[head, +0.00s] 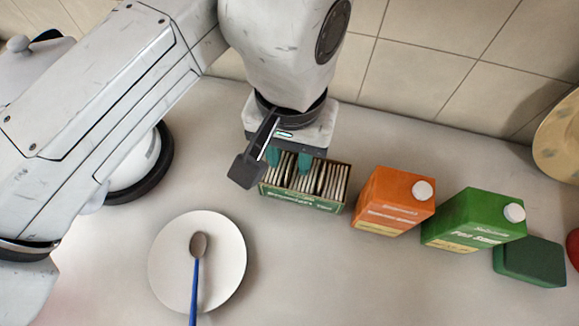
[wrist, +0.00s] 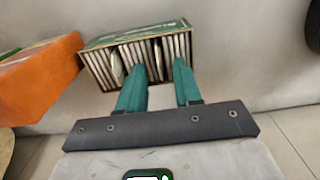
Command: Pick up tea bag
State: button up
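The tea bags (head: 334,180) stand upright in rows in an open green box on the counter, and they also show in the wrist view (wrist: 103,67). The green box (head: 300,201) has a printed front; its rim also shows in the wrist view (wrist: 137,36). My gripper (head: 288,160) is over the box, its two teal fingers pointing down at the tea bags. In the wrist view the fingers (wrist: 158,72) are spread apart, with tea bags visible beyond and between the tips. I cannot tell whether the tips touch any bag. Nothing is held.
An orange carton (head: 394,200) and a green carton (head: 472,219) stand right of the box, with a dark green block (head: 530,262) beyond. A white plate (head: 225,265) with a blue-handled spoon (head: 196,270) lies in front. The tiled wall (head: 450,60) is behind. Counter in front of the cartons is clear.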

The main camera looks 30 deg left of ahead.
grip_shut()
dwell(0.7)
